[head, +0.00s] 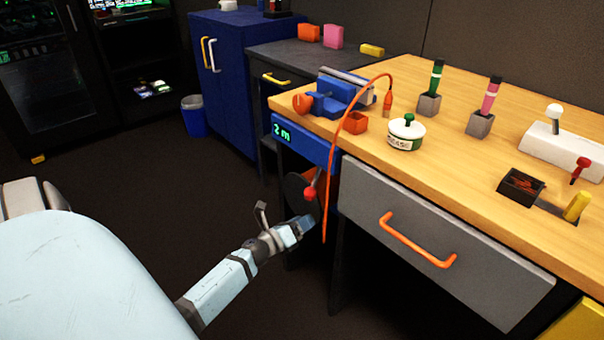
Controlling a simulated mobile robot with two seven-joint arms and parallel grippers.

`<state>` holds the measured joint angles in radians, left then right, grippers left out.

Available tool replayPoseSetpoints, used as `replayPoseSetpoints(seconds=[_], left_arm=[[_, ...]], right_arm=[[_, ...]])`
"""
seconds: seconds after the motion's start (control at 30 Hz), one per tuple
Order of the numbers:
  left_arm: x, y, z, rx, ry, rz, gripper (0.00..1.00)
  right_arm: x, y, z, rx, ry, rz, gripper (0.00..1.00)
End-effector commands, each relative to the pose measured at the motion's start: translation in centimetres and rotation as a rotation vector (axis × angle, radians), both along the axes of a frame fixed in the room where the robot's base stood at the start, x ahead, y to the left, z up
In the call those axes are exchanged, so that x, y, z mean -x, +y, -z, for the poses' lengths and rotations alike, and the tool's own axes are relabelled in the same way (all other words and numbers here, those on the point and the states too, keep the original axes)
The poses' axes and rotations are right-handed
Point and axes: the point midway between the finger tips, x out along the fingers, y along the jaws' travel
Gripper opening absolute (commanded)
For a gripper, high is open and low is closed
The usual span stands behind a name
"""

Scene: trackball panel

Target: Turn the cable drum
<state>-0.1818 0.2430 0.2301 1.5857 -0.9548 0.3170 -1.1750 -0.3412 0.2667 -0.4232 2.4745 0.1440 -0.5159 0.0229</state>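The cable drum (296,188) is a dark disc under the blue panel at the workbench's left end. A red knob (310,194) sits on its crank, on the near side. The panel's green display (283,131) reads "2 m". An orange cable (343,115) arches over the bench edge and hangs down past the drum. My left gripper (303,227) is just below the red knob, close to the drum's lower part. The knob is not visibly between its fingers, and their gap is too small to make out. My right gripper is out of view.
The grey drawer (430,225) with an orange handle is right of the drum. Open dark floor (130,190) lies to the left.

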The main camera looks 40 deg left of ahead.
Motion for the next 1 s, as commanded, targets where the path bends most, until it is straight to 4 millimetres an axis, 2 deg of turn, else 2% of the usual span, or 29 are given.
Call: replayPoseSetpoints(seconds=[0.17,0.27,0.7,0.83,1.0], left_arm=[[0.5,0.0,0.0,0.001,0.001,0.001,0.48],[1.6,0.1,0.0,0.002,0.003,0.0,0.48],[11.1,0.8,-0.1,0.003,0.003,-0.002,0.48],[12.8,1.0,-0.1,0.0,0.002,-0.001,0.48],[13.7,1.1,0.0,0.0,0.0,0.0,0.48]], right_arm=[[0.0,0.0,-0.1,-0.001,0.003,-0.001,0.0],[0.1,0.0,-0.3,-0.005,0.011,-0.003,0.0],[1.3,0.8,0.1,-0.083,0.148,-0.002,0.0],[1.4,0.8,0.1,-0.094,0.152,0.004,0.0],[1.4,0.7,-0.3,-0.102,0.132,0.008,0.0]])
